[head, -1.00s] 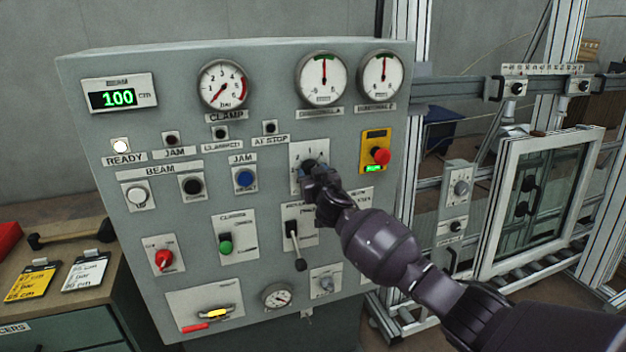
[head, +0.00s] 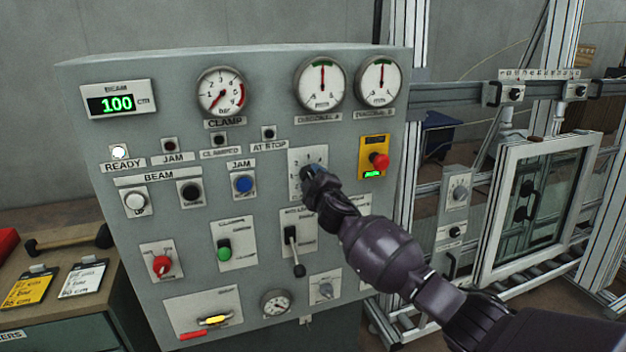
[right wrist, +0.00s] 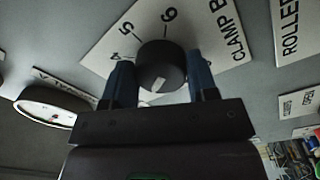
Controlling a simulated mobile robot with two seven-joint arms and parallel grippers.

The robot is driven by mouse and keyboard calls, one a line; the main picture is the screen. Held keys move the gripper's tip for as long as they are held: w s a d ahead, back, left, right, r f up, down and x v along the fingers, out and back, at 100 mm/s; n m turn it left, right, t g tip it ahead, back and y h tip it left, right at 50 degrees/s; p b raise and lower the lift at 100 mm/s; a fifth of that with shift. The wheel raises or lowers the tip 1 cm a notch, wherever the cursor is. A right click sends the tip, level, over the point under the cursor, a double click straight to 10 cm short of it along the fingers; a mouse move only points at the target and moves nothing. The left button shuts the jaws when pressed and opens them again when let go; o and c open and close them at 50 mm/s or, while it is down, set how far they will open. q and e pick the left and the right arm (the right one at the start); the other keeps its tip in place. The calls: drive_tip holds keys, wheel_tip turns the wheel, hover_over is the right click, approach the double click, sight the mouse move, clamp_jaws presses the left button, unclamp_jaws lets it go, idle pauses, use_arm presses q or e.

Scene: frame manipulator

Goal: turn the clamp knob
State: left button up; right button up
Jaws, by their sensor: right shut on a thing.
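The clamp knob (right wrist: 161,66) is a round black knob with a light pointer mark, on a white plate (right wrist: 100,58) with numbers and the word CLAMP. In the right wrist view it sits between the two blue fingers of my right gripper (right wrist: 160,82), which is shut on it. In the head view my right gripper (head: 312,182) reaches the same plate (head: 309,156) on the grey panel and hides most of the knob. The clamp gauge (head: 221,92) is at the panel's top, its needle pointing to the lower left. My left gripper is not in view.
The panel (head: 75,150) carries a lever (head: 293,250) just below my gripper and a red stop button (head: 380,161) on a yellow box to the right. A framed window (head: 535,195) stands at the right. A bench with cards (head: 30,290) is at the lower left.

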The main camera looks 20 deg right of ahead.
drive_tip(key=shift+a+r+n+g+y+p, duration=0.15)
drive_tip(key=shift+n+p, duration=0.3)
drive_tip(key=shift+n, duration=3.2)
drive_tip(key=shift+d+r+n+g+y+p, duration=0.1)
drive_tip(key=shift+n+y+p, duration=0.3)
drive_tip(key=shift+n, duration=3.2)
drive_tip(key=shift+a+r+n+g+y+p, duration=0.1)
drive_tip(key=shift+n+p, duration=0.45)
drive_tip(key=shift+n, duration=3.1)
drive_tip(key=o, duration=0.9)
drive_tip(key=shift+o, duration=0.2)
drive_tip(key=shift+s, duration=0.1)
drive_tip(key=s+d, duration=0.1)
drive_tip(key=s, duration=0.9)
drive_tip(key=shift+s+b, duration=0.3)
drive_tip(key=shift+b, duration=0.15)
